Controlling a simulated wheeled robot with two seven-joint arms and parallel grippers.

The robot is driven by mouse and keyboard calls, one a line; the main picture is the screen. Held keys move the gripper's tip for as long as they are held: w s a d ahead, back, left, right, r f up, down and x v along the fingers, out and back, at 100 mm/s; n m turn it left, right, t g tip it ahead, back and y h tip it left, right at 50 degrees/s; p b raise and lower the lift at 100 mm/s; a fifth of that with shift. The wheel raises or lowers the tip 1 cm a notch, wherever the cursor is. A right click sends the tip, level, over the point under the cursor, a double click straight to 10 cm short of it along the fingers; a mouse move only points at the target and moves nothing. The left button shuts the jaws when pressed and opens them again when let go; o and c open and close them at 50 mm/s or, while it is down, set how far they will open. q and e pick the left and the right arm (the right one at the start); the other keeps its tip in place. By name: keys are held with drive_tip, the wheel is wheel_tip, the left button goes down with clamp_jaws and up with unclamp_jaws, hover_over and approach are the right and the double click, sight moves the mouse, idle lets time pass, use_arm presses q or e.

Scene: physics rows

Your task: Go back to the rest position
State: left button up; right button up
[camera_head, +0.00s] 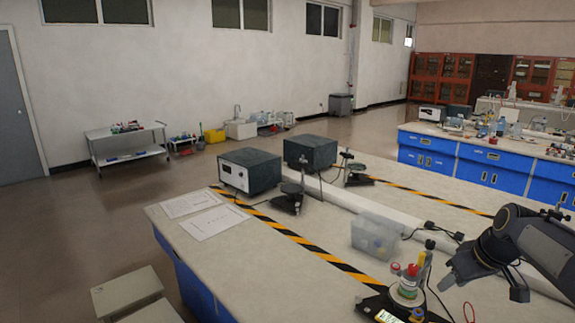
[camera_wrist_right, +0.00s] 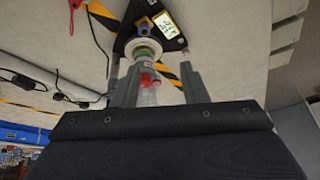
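My right gripper (camera_head: 483,287) comes in from the right edge in the head view, above the bench at the lower right. Its two fingers are apart, and I see nothing held between them. In the right wrist view the fingers (camera_wrist_right: 158,88) also stand apart. A clear item with a red part (camera_wrist_right: 148,78) shows in the gap between them, seemingly beyond the fingertips. My left gripper is not in view.
A clear plastic bin (camera_head: 375,238) stands behind the bottle. Dark cables (camera_head: 440,230) lie beside it. Two dark instrument boxes (camera_head: 250,170) (camera_head: 311,151) and paper sheets (camera_head: 215,221) are farther back. The bench front left of the bottle is clear. Stools (camera_head: 127,290) stand at lower left.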

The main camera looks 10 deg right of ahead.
drive_tip(key=s+a+r+m+t+y, duration=0.1)
drive_tip(key=s+a, duration=1.1)
drive_tip(key=a, duration=0.3)
drive_tip(key=s+a+f+m+y, duration=0.1)
drive_tip(key=s+a+f+m, duration=0.1)
drive_tip(key=s+a+f, duration=0.4)
drive_tip(key=s+a, duration=0.3)
drive_tip(key=s, duration=0.1)
drive_tip(key=shift+s+y, duration=0.35)
drive_tip(key=shift+y, duration=0.05)
drive_tip(key=shift+d, duration=0.1)
